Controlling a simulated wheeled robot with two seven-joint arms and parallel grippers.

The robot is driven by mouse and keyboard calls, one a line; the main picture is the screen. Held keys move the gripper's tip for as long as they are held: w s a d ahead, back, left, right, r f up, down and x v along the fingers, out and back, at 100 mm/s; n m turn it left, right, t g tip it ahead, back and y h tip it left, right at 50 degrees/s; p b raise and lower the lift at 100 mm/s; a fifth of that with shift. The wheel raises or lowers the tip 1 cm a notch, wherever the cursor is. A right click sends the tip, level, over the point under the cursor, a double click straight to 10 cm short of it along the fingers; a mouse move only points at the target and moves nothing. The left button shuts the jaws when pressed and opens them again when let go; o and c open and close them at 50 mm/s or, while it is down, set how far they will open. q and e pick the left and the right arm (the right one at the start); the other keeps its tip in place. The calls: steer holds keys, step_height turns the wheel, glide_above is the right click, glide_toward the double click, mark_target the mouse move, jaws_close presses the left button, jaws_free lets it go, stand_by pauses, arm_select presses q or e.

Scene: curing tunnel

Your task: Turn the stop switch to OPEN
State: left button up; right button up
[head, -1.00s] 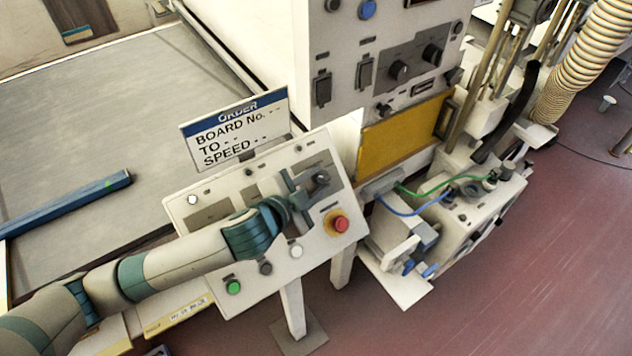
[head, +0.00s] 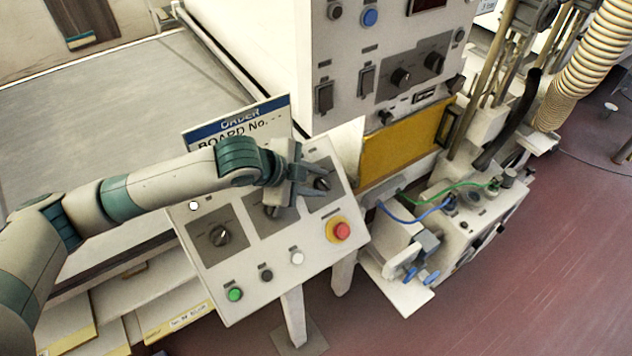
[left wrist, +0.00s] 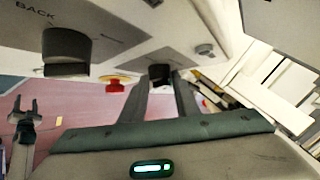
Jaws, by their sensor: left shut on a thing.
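The sloped control panel (head: 212,279) carries three rotary switches in a row. The right-hand switch (head: 322,184), with a dark knob, is the one at my left gripper (head: 303,183); I take it as the stop switch, though its lettering is unreadable. In the left wrist view its knob (left wrist: 160,74) sits between my left fingers (left wrist: 160,90), which are shut on it. Its pointing direction is hidden. The middle switch (head: 272,211) is partly covered by my gripper. My right gripper (left wrist: 26,110) appears at the left of the wrist view, fingers apart and empty, away from the panel.
A red button (head: 341,231) lies just below the held switch. The left switch (head: 220,235), green button (head: 235,294) and white button (head: 297,258) are clear. The order sign (head: 236,122) stands close behind my left arm. A hosed unit (head: 470,220) is at the right.

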stand_by(0.4)
arm_select(q)
steer(key=o, duration=1)
steer(key=shift+f, duration=0.1)
steer(key=shift+o, duration=0.2)
steer(key=shift+s+a+r+b, duration=0.25)
steer(key=shift+a+r+b, duration=0.15)
steer(key=shift+r, duration=0.15)
steer(key=b+v, duration=0.5)
steer(key=v, duration=1.1)
steer(key=shift+d, duration=0.2)
